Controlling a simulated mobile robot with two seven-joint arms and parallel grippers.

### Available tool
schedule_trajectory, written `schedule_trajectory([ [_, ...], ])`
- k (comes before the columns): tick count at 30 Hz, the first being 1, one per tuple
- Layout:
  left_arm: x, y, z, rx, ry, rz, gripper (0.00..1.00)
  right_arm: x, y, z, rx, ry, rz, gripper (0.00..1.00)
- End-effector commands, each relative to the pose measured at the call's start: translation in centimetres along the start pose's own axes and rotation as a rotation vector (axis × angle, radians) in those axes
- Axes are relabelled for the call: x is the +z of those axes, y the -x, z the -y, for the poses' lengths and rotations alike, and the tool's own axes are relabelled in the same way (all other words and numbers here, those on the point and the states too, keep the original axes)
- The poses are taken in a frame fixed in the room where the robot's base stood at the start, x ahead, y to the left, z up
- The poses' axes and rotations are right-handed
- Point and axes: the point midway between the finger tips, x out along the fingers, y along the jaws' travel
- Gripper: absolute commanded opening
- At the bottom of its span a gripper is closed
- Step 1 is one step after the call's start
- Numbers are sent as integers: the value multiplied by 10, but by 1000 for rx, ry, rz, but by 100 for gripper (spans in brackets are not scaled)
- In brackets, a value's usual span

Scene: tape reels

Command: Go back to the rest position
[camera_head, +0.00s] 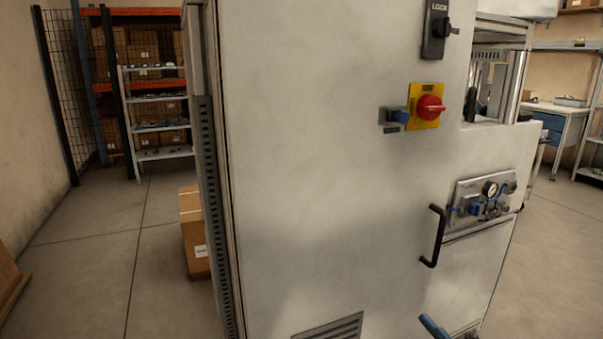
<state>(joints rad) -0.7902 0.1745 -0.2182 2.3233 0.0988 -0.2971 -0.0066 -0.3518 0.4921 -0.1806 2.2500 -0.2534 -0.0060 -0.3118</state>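Neither of my grippers shows in the head view. No tape reel can be made out. A large off-white machine cabinet (310,190) fills the middle of the view, close in front of me. It carries a red rotary switch (430,108) on a yellow plate, a black door handle (434,236) and a panel with a gauge (489,190). A blue lever (433,327) shows at the bottom edge of the view, cut off by the frame.
A cardboard box (193,232) stands on the floor left of the cabinet. Shelves (157,98) and a mesh fence (75,85) stand at the back left. A workbench (560,108) is at the back right. Floor is free at the left (85,270) and far right.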

Motion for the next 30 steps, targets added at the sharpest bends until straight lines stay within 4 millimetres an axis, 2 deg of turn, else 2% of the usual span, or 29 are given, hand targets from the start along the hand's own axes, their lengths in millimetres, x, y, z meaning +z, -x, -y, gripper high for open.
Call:
schedule_trajectory([
  [1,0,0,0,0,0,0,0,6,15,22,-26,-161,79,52],
  [6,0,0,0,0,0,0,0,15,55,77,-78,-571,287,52],
  [12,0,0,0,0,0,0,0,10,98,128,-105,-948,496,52],
  [15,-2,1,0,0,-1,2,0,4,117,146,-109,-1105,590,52],
  [16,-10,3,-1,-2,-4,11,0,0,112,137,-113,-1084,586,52],
  [30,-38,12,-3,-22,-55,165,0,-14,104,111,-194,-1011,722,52],
])
